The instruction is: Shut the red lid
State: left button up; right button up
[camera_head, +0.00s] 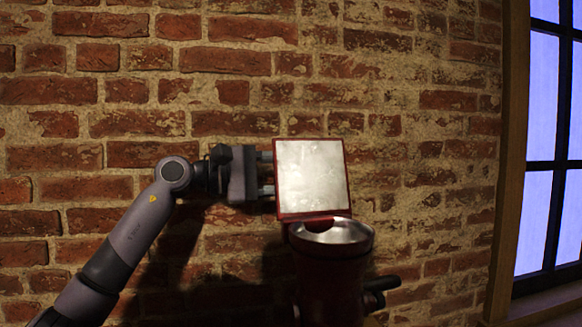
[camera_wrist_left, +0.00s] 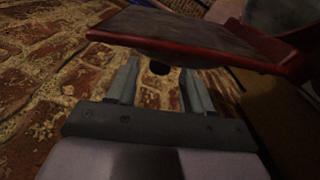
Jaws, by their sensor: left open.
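The red lid (camera_head: 313,178) stands open, nearly upright, above a red container (camera_head: 330,275) with a shiny metal top (camera_head: 333,234). Its pale square face, framed by a red rim, faces the head camera. My left gripper (camera_head: 268,173) is at the lid's left edge, with its two fingers spread and pointing right. In the left wrist view the lid (camera_wrist_left: 205,38) crosses the top, just ahead of the open fingers (camera_wrist_left: 160,70). Nothing shows between the fingers; whether they touch the lid is unclear. My right gripper is not in view.
A brick wall (camera_head: 120,120) stands behind the arm and container. A dark handle-like part (camera_head: 382,288) sticks out at the container's lower right. A window (camera_head: 550,150) with a wooden frame is at the far right. The space right of the lid looks clear.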

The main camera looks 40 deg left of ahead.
pick_arm(q)
jog(key=shift+w+d, duration=0.3)
jog(key=shift+w, duration=0.1)
grip_shut()
